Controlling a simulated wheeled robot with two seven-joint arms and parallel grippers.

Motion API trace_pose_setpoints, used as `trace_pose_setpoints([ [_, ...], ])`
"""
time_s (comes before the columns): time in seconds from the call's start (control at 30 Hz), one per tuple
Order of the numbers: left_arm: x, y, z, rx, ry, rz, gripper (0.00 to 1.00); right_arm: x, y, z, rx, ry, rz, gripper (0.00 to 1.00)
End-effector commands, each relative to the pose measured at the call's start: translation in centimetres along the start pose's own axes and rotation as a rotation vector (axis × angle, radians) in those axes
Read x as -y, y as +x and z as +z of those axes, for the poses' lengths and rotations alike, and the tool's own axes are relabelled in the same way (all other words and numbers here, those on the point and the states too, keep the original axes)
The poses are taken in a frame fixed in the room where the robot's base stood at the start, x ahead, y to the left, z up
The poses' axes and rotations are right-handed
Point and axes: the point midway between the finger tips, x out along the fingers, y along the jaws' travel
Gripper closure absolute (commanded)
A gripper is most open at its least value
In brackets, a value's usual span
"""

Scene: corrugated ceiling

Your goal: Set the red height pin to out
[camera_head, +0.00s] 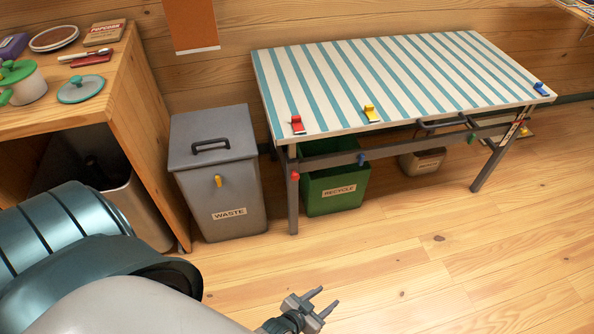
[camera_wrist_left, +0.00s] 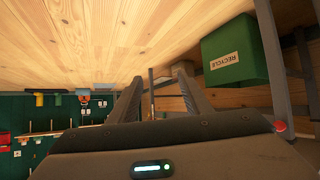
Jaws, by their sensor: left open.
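The red height pin (camera_head: 295,176) is a small red knob on the front left leg of the striped table (camera_head: 345,82). A red knob, likely the same pin, shows at the right of the left wrist view (camera_wrist_left: 281,126). I cannot tell how far it sticks out. My left gripper (camera_head: 327,297) is open and empty above the floor, in front of the table and apart from the pin. Its two spread fingers also show in the left wrist view (camera_wrist_left: 157,78). My right gripper is not in view.
A grey waste bin (camera_head: 216,171) stands left of the table leg. A green recycle bin (camera_head: 336,189) is under the table. Red (camera_head: 297,125), yellow (camera_head: 371,113) and blue (camera_head: 541,89) clips sit on the tabletop. A blue knob (camera_head: 361,159) is on the frame. The floor in front is clear.

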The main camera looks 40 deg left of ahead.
Motion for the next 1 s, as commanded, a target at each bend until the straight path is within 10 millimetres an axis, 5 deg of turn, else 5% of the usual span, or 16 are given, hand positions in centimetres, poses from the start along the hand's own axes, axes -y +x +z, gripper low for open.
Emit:
trace_pose_setpoints([
  [0.03,0.3,2.0,-1.9,-0.089,-0.023,-0.022,0.55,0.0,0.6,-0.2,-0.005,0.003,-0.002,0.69],
  [0.17,2.4,4.6,-8.8,-0.329,-0.081,-0.132,0.55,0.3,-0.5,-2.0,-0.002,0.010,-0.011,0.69],
  [0.3,6.5,5.3,-14.7,-0.546,-0.162,-0.324,0.55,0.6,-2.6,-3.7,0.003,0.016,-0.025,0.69],
  [0.4,9.8,5.0,-17.2,-0.650,-0.231,-0.487,0.55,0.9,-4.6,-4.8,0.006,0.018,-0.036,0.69],
  [0.63,15.4,3.4,-17.9,-0.712,-0.378,-0.808,0.55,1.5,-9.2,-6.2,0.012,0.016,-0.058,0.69],
  [1.0,17.1,2.6,-17.3,-0.684,-0.444,-0.938,0.55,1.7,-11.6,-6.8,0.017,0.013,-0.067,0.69],
])
